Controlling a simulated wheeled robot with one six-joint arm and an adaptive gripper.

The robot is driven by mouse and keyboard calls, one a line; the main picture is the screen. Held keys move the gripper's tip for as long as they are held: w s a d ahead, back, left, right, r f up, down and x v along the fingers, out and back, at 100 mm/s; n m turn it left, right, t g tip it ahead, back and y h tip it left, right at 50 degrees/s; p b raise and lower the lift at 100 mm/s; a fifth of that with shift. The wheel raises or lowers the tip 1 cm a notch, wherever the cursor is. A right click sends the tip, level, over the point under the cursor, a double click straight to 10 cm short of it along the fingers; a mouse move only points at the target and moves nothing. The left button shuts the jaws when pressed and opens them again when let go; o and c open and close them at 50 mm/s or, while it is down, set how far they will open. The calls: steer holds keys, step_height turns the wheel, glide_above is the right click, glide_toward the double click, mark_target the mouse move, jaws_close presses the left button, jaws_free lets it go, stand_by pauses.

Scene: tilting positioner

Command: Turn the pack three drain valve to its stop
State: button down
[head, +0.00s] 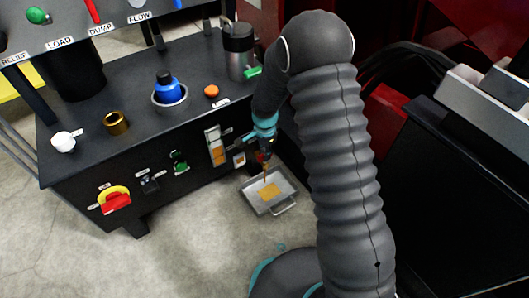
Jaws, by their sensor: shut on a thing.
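My gripper (265,151) reaches down beside the right end of the black power pack (130,160), low and above the drip tray. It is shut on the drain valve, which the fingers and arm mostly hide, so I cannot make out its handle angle. A thin amber streak (265,174) shows just under the gripper. The grey metal drip tray (284,200) stands on the floor below, with an amber patch (269,190) in it.
A level gauge (216,147) with amber in it sits on the pack front, left of my gripper. A red and yellow switch (115,198) and green knob (180,161) are further left. Black hoses (410,65) and dark red machinery stand at right.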

stand_by(0.4)
steer(key=c, duration=1.1)
jaws_free()
steer(key=shift+c, duration=0.2)
steer(key=shift+r, duration=0.1)
step_height(320, 180, up, 12)
